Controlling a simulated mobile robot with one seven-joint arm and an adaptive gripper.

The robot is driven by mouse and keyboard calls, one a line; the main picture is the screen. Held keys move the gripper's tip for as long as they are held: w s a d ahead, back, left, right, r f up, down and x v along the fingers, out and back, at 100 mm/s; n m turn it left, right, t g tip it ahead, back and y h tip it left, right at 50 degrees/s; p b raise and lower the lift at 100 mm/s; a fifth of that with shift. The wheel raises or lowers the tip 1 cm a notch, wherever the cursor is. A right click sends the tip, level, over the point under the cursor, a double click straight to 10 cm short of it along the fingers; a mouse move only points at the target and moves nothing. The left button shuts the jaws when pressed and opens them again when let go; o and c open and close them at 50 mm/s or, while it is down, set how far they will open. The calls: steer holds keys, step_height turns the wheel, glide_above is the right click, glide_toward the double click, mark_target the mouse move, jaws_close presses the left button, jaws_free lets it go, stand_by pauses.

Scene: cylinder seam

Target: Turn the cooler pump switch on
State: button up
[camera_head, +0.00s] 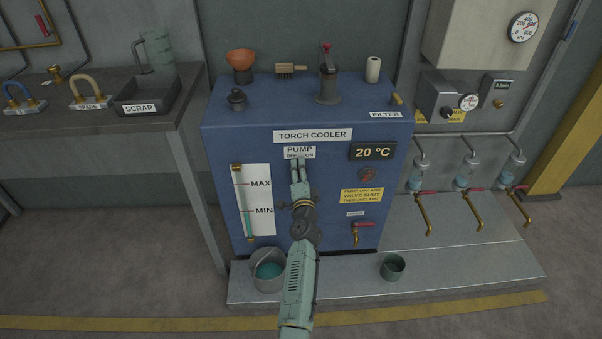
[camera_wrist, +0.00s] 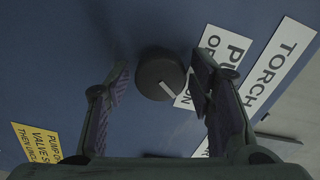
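The pump switch is a dark round knob (camera_wrist: 161,76) with a white pointer line, on the blue front of the torch cooler (camera_head: 230,150). In the wrist view the pointer slants to the lower right, towards the white PUMP label (camera_wrist: 226,50); I cannot tell which word it marks. The label also shows in the head view with OFF at left and ON at right (camera_head: 299,151). My gripper (camera_head: 299,168) is just below that label and hides the knob there. In the wrist view my gripper (camera_wrist: 160,78) is open, one finger on each side of the knob, with visible gaps.
A temperature display (camera_head: 373,152) and a yellow warning label (camera_head: 361,195) are right of my gripper. A red-handled drain tap (camera_head: 361,228) is lower right. A level gauge (camera_head: 258,200) is at left. A bucket (camera_head: 268,271) and a cup (camera_head: 392,267) stand on the low platform.

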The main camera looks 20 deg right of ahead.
steer(key=shift+o, duration=0.5)
steer(key=v, duration=1.2)
steer(key=shift+r, duration=0.1)
